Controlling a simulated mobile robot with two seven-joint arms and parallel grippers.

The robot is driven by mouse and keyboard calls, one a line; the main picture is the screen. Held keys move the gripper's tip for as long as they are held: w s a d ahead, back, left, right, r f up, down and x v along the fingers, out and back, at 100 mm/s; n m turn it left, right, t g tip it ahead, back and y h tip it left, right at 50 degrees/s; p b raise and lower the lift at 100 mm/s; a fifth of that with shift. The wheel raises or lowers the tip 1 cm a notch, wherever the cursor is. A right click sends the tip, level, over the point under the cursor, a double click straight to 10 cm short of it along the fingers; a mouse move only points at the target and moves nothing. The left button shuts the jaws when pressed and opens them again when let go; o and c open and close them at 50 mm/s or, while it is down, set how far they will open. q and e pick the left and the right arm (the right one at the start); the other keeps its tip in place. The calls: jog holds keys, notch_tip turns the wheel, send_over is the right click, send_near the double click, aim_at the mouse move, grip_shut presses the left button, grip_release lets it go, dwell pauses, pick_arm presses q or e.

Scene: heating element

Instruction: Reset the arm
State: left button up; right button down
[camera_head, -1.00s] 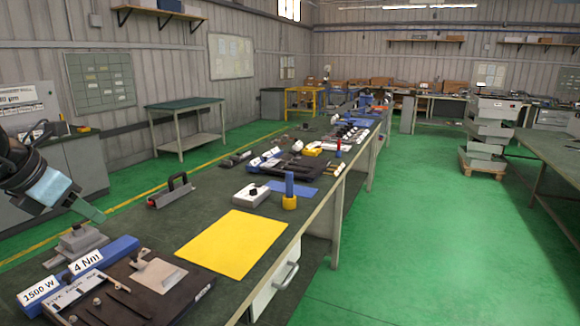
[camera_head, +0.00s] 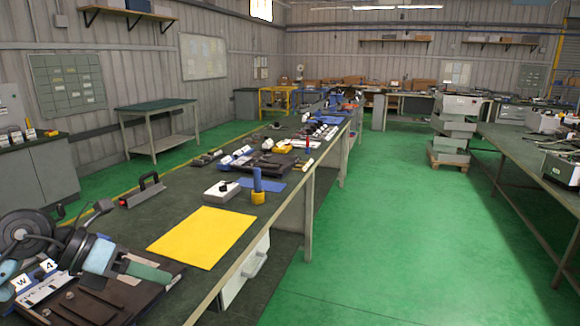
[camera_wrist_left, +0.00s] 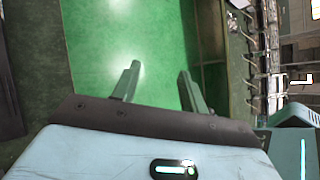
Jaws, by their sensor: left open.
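My left gripper (camera_head: 150,271) reaches in from the lower left of the head view, above the near end of the workbench and in front of a dark board (camera_head: 95,305) with labels and small parts. In the left wrist view the left gripper (camera_wrist_left: 160,72) has its two fingers apart with nothing between them, and green floor shows beyond. My right gripper is not in view.
Another table (camera_head: 535,150) stands at the right. The green floor (camera_head: 390,220) between is clear.

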pick_arm(q)
jog(key=s+d+f+n+t+h, duration=0.4)
jog(key=d+f+n+t+h, duration=0.5)
jog(key=n, duration=0.7)
jog(key=s+a+f+n+t+y, duration=0.1)
jog(key=s+f+n+y, duration=0.2)
jog(key=f+n+y, duration=0.5)
jog(key=s+a+f+n+t+y, duration=0.1)
jog(key=s+f+n+t+y, duration=0.1)
jog(key=s+f+n+y, duration=0.45)
jog(key=s+f+n+g+y+p, duration=0.1)
jog(key=s+f+n+g, duration=0.6)
jog(key=s+f, duration=0.9)
jog(key=shift+s+f+n+g+y, duration=0.3)
jog(key=shift+f+n+y, duration=0.15)
jog(key=shift+f+n, duration=0.4)
jog(key=shift+a+f, duration=0.1)
